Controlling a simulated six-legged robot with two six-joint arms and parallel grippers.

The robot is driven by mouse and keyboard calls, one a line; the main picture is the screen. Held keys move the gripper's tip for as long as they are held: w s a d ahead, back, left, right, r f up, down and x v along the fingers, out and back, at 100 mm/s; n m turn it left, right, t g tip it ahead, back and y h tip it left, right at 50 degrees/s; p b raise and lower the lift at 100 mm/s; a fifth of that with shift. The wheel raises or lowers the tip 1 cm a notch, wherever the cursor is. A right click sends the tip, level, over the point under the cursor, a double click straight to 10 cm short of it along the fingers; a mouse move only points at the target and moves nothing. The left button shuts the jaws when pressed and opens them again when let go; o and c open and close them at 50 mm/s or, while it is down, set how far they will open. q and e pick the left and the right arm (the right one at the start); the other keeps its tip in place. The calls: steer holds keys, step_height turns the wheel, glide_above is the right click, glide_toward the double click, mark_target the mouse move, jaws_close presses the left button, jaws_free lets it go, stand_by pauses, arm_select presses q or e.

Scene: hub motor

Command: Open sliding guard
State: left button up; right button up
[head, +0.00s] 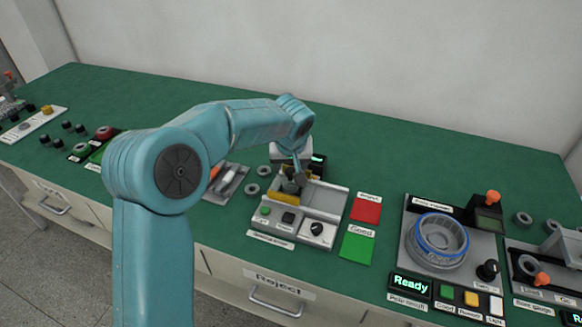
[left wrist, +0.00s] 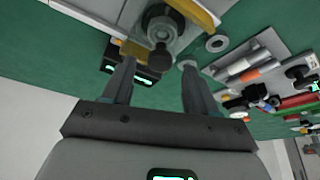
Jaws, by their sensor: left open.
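The grey station (head: 322,201) with a yellow bar (head: 286,197) across its left part stands on the green bench. I take the yellow-edged part as the sliding guard; how far it is slid cannot be told. My left gripper (head: 293,178) is over the back left of this station, close behind the yellow bar. In the left wrist view its two fingers (left wrist: 156,75) are apart, with a dark round knob (left wrist: 160,57) just ahead between them. The yellow bar (left wrist: 196,12) shows past the knob. Contact cannot be told. My right gripper is not in view.
Buttons and a black dial (head: 317,228) line the station's front. A red pad (head: 367,209) and a green pad (head: 356,246) lie to its right. A gauge fixture with a blue ring (head: 441,235) stands further right. A tool tray (head: 222,188) is to the left.

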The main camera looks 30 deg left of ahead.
arm_select(q)
steer(key=shift+w+a+f, duration=0.1)
steer(key=shift+w+f, duration=0.05)
steer(key=shift+f, duration=0.7)
steer(key=shift+w+a+f, duration=0.15)
steer(key=shift+w+f, duration=0.05)
steer(key=shift+s+r, duration=0.1)
steer(key=shift+r, duration=0.05)
jaws_close()
steer(key=d, duration=0.2)
steer(key=w+d+b, duration=0.1)
steer(key=d, duration=0.2)
steer(key=w+d+b, duration=0.1)
steer(key=d, duration=0.2)
steer(key=shift+d, duration=0.25)
jaws_free()
steer(key=shift+w, duration=0.1)
